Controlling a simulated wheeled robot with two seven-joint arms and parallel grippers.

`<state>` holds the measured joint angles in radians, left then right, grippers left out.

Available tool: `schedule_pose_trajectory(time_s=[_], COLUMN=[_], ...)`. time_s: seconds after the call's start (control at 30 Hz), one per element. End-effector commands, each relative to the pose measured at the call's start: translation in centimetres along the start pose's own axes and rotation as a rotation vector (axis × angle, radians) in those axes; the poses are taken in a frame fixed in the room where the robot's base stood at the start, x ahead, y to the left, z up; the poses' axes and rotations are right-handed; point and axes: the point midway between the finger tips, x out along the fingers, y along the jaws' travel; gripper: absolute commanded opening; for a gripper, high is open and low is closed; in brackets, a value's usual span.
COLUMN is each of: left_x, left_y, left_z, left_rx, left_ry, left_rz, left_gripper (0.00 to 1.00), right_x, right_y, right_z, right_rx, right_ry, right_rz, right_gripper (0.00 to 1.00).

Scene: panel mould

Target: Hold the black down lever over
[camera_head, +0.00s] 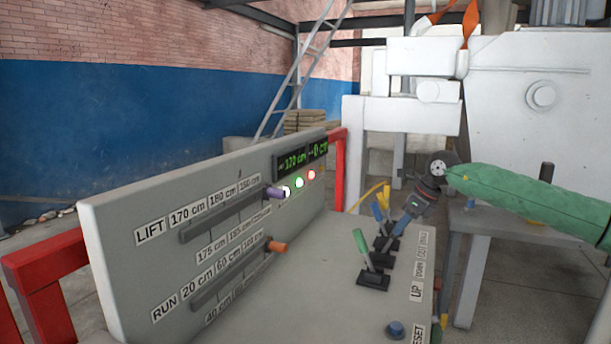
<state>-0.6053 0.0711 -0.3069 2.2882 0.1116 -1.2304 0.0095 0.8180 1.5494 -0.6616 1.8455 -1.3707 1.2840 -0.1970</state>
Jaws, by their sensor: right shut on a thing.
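The black down lever (389,246) stands in the row on the grey console, behind the green lever (361,243). It leans to the right, while the green lever leans to the left. My right gripper (400,227) comes in from the right and is shut on the black lever's upper part. The fingers hide most of the lever's handle. A blue lever (377,209) stands just behind it. My left gripper is not in view.
A yellow lever (370,196) is behind the blue one. A blue reset knob (396,329) is at the console's near edge. The upright panel (120,255) has purple (274,193) and orange (277,246) sliders, lamps and a green display (292,162). A grey table (500,222) stands right.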

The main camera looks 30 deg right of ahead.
Motion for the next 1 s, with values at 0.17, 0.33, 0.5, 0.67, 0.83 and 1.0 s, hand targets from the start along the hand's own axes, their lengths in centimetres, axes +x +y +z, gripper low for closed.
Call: schedule_pose_trajectory(time_s=[0.17,0.33,0.5,0.67,0.83,1.0], left_x=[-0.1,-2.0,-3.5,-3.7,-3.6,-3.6], left_y=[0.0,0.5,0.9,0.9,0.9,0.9], left_z=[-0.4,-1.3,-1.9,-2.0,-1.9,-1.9], left_rx=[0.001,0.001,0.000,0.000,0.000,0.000], left_ry=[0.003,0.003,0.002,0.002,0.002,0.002], left_rz=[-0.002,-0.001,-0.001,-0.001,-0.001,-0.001], left_gripper=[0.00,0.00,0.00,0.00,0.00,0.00], right_x=[-0.5,-0.8,-0.6,-0.3,-0.3,-0.1], right_y=[-0.2,0.3,0.7,0.8,0.8,0.9], right_z=[0.2,2.6,4.9,5.6,5.6,5.5], right_rx=[0.002,0.001,0.002,0.002,0.002,0.001], right_ry=[-0.003,-0.004,-0.006,-0.007,-0.007,-0.005], right_rz=[-0.006,-0.003,-0.003,-0.006,-0.006,-0.004], right_gripper=[0.00,0.00,0.00,0.00,0.00,0.43])
